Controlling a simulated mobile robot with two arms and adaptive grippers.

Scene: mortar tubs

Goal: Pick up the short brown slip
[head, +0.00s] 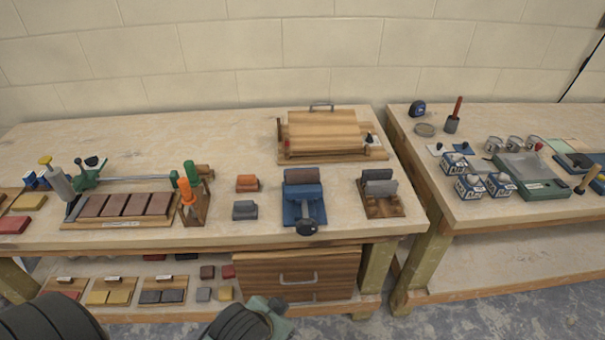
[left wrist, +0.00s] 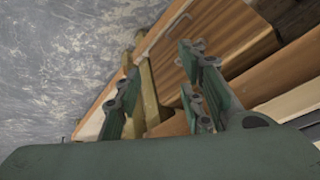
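Several reddish-brown slips (head: 115,205) lie side by side on a wooden board at the left of the near bench, in the head view. A small dark brown block (head: 207,272) sits on the lower shelf, left of the drawer, beside a red one. I cannot tell for sure which piece is the short brown slip. My left gripper (left wrist: 160,64) shows in the left wrist view with its fingers apart and nothing between them. Green gripper parts show at the bottom of the head view, low in front of the drawer. My right gripper is not in view.
Orange-handled tools (head: 186,190) stand in a rack right of the slip board. A blue holder (head: 303,210) and grey blocks stand further right. A second bench is at the right, past a gap.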

